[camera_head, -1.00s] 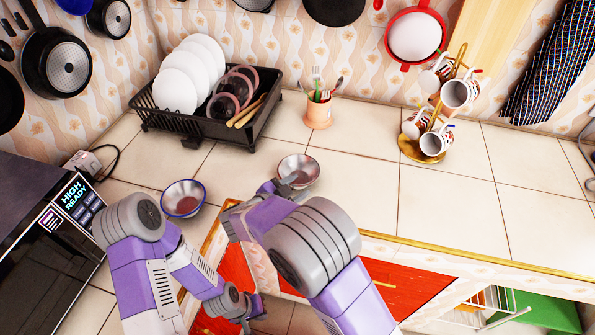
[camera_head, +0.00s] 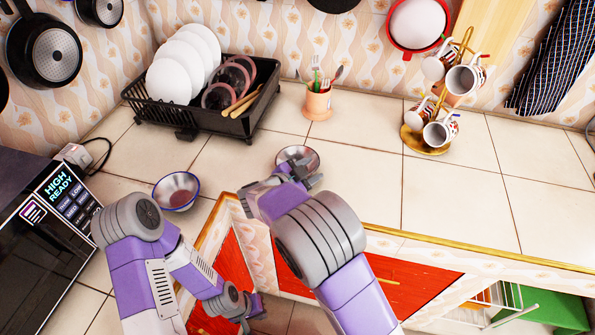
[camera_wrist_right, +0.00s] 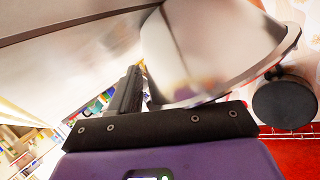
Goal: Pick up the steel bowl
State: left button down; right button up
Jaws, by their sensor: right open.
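The steel bowl (camera_head: 291,154) stands on the tiled counter near its front edge, partly hidden by my right gripper (camera_head: 308,179). In the right wrist view the shiny bowl (camera_wrist_right: 190,45) fills the upper middle, with its rim slanting down between the two dark fingers of my right gripper (camera_wrist_right: 208,88). The right gripper is open with the bowl's wall between its fingers; I cannot tell whether they touch it. My left gripper (camera_head: 248,307) hangs low in front of the counter, far from the bowl, and its fingers are too small to read.
A blue-rimmed bowl (camera_head: 177,191) stands to the left, near the microwave (camera_head: 40,235). A black dish rack (camera_head: 190,118) with plates, a utensil cup (camera_head: 318,102) and a mug tree (camera_head: 427,142) stand behind. The counter to the right is clear. Red cabinet fronts (camera_head: 400,282) lie below.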

grip_shut()
dwell(0.3)
